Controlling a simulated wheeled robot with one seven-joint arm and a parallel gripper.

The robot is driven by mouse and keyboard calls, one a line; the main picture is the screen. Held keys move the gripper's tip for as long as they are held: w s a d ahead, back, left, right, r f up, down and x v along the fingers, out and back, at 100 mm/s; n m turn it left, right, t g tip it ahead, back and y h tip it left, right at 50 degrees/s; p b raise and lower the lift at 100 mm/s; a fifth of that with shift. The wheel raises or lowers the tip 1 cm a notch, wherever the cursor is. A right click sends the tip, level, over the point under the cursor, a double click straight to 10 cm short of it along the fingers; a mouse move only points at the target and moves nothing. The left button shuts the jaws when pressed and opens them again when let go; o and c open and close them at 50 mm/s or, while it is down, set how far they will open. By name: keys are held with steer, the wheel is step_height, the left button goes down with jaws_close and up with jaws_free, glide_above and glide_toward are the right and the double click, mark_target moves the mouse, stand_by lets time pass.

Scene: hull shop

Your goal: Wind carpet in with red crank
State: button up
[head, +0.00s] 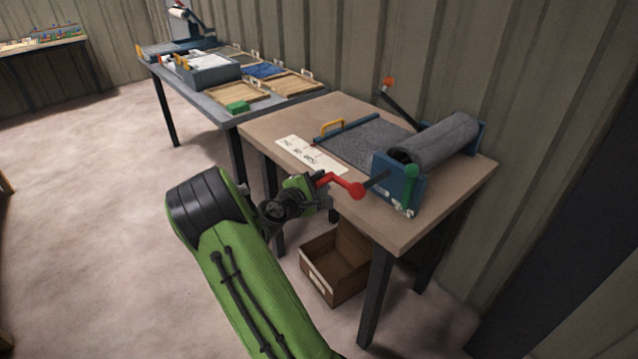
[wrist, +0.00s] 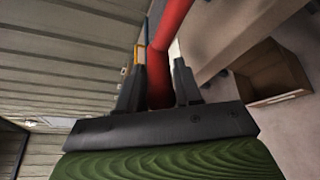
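The red crank (head: 343,186) sticks out from the front of the blue roller stand (head: 399,184) on the brown table. My gripper (head: 319,182) is at the crank's outer handle. In the wrist view the red crank handle (wrist: 162,78) lies between both fingers of my gripper (wrist: 160,82), which look closed on it. The grey carpet is partly wound in a thick roll (head: 440,141). Its flat part (head: 368,146) lies on the tabletop, ending in a blue bar with a yellow handle (head: 331,125). A green lever (head: 411,184) stands on the stand's front plate.
A paper note (head: 309,155) lies beside the carpet. An orange-tipped lever (head: 389,82) rises behind it. An open brown box (head: 336,266) sits under the table (head: 278,118). A second table with trays (head: 211,97) adjoins at the left. The corrugated wall is close behind.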

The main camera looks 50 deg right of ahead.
jaws_close()
steer(key=shift+p, duration=0.4)
